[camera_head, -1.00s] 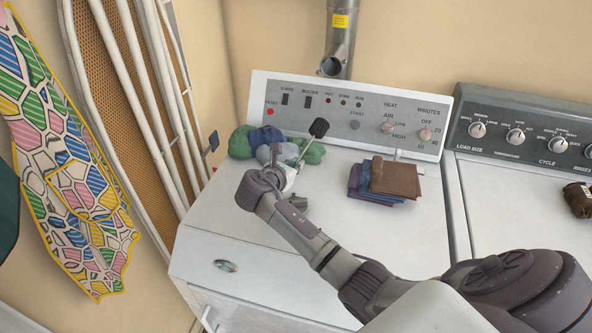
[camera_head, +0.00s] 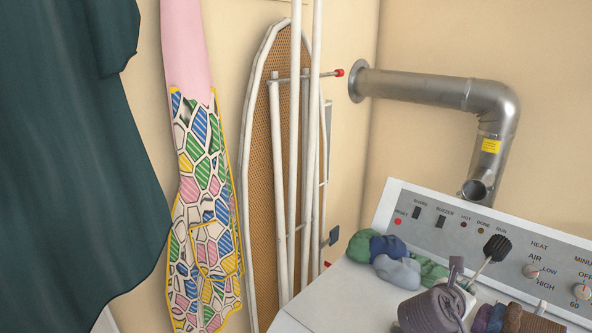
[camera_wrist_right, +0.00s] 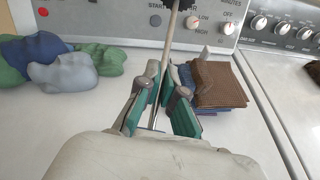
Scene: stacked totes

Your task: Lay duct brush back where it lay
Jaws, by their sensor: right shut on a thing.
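The bristle head is cut off at the top edge there. My left gripper is not in view.
Rolled cloths (camera_head: 398,270) in green, blue and grey lie left of the brush. Folded cloths (camera_wrist_right: 220,84) lie to its right. The dryer's control panel (camera_head: 445,218) stands behind, below an open-ended metal duct (camera_head: 430,88). Bare dryer top (camera_wrist_right: 60,120) shows at the front left.

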